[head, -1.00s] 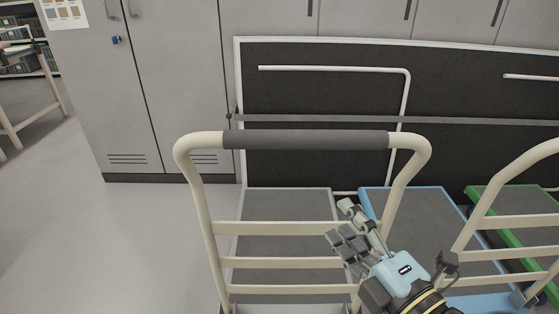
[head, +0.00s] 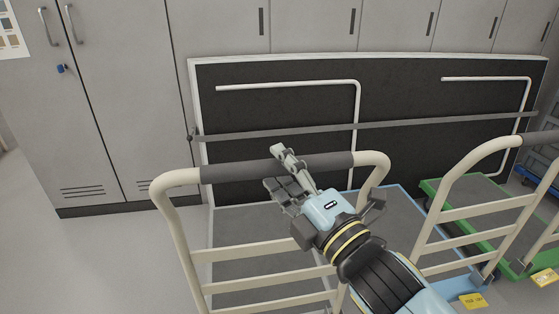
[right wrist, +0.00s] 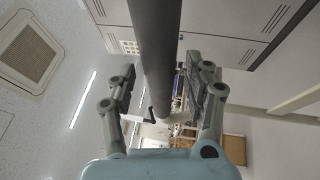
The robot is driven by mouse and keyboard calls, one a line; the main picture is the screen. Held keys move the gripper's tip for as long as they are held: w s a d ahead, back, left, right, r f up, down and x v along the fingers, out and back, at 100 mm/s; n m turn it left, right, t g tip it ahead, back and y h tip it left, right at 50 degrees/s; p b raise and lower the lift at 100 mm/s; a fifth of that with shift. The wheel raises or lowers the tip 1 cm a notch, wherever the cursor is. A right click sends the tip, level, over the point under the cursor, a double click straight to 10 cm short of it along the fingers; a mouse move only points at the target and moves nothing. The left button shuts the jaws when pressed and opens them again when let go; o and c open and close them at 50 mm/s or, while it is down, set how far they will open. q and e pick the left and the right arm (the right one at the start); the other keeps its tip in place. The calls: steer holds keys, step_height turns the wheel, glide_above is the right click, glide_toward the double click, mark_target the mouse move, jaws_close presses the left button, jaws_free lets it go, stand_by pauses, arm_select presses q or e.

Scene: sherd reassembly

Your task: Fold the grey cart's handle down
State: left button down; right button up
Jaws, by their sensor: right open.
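The grey cart (head: 232,226) has a grey deck and an upright cream tube handle (head: 180,222) with crossbars. A dark grey grip sleeve (head: 232,172) covers the handle's top bar. My right gripper (head: 274,167) is at the middle of this sleeve, its fingers overlapping it in the head view. In the right wrist view the sleeve (right wrist: 154,40) runs between the two spread fingers (right wrist: 160,75), with room on both sides. The gripper is open and holds nothing. Whether a finger touches the sleeve I cannot tell. My left gripper is not in view.
A blue cart (head: 395,196) and a green cart (head: 436,187) stand to the right, with cream handles close by. A black panel (head: 290,100) with a light frame and a grey strap stands behind. Grey cabinets (head: 110,100) are behind left. The floor at left is clear.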

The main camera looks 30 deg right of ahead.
steer(key=shift+w, duration=0.45)
steer(key=shift+c, duration=0.2)
jaws_close()
